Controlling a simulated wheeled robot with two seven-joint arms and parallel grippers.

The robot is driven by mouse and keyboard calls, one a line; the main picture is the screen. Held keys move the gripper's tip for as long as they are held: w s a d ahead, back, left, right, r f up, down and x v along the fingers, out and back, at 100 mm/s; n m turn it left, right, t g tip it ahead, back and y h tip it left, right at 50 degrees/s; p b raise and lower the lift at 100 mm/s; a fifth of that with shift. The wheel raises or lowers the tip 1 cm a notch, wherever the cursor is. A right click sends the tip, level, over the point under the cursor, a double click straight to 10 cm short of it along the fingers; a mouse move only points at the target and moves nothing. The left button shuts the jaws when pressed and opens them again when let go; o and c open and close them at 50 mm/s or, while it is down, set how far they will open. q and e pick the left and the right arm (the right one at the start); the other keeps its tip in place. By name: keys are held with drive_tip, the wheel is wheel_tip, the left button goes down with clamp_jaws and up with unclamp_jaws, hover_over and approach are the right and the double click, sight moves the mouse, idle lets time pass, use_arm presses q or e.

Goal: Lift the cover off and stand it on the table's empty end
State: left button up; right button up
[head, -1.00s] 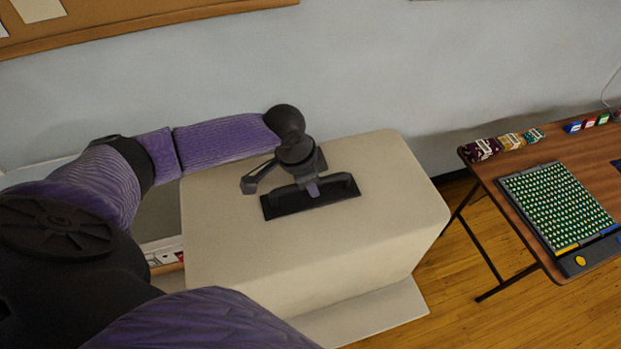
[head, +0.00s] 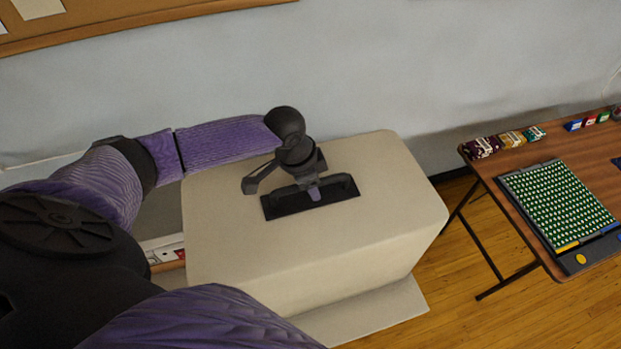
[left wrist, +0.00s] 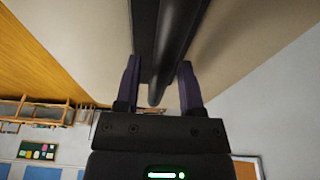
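The cover (head: 310,245) is a large beige box shape with a black handle (head: 345,187) on a dark plate on its top. My left gripper (head: 314,190) is at the handle, pointing down. In the left wrist view the two purple fingers (left wrist: 159,78) stand apart, one on each side of the black handle bar (left wrist: 166,70). A gap shows between the left finger and the bar; the right finger is closer to it. What lies under the cover is hidden. My right gripper is not in view.
A wooden table (head: 520,250) at the right holds a board with a green dotted field (head: 555,203) and several small packets (head: 482,148) along its back. A pale surface (head: 375,315) lies at the cover's foot. Wooden floor (head: 445,300) separates cover and table. A wall stands behind.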

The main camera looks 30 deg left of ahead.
use_arm(q)
drive_tip(key=shift+o, duration=0.7)
drive_tip(key=v, duration=1)
drive_tip(key=shift+p, duration=0.3)
